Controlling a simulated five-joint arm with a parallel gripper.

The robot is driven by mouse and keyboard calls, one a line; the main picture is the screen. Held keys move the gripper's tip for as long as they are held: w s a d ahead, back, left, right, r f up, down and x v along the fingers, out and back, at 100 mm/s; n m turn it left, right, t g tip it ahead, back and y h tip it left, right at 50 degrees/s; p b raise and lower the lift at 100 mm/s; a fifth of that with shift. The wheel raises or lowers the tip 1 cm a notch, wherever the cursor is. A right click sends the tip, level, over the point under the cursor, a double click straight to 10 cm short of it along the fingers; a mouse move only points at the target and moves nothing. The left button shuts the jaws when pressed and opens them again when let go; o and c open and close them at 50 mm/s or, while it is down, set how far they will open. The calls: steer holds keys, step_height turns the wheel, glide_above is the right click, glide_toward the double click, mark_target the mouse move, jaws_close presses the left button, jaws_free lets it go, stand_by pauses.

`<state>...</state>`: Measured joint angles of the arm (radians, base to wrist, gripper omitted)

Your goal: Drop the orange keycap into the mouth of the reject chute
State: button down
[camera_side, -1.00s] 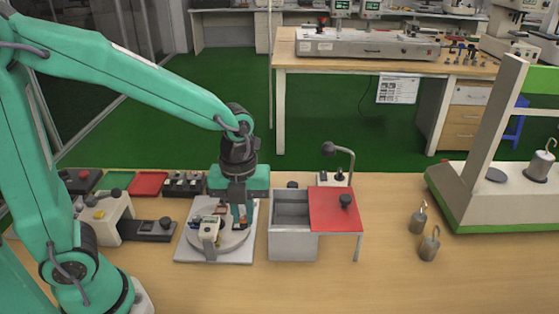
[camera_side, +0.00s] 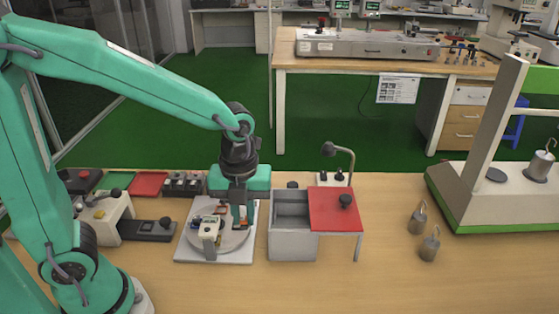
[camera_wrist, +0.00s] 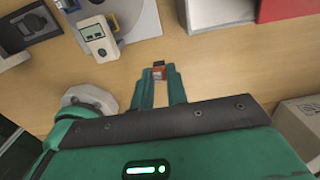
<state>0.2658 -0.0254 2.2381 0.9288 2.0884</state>
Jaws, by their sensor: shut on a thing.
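The orange keycap (camera_wrist: 158,73) is between my fingertips in the wrist view, and my gripper (camera_wrist: 159,78) is shut on it. In the side view, my gripper (camera_side: 240,222) points down over the right part of the round turntable (camera_side: 228,243), with the keycap (camera_side: 240,225) small at its tips. I cannot tell the exact height of the keycap above the disc. To the right stands a grey box (camera_side: 292,245) with an open top on its left part, which looks like the reject chute. A red plate (camera_side: 328,212) with a dark knob covers its right part.
A small device with a display (camera_side: 209,232) stands on the turntable; it also shows in the wrist view (camera_wrist: 96,36). A bent lamp-like arm (camera_side: 342,155) rises behind the box. Metal weights (camera_side: 429,245) stand further right. The front of the table is clear.

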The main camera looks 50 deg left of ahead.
steer(key=shift+w, duration=0.15)
steer(key=w+r, duration=0.2)
steer(key=w, duration=1.3)
steer(key=shift+w+d+r, duration=0.2)
steer(key=shift+d+r, duration=0.05)
steer(key=shift+d, duration=0.05)
steer(key=shift+f, duration=0.1)
steer(key=shift+f, duration=2.9)
steer(key=c, duration=1.3)
jaws_free()
steer(key=shift+r, duration=0.1)
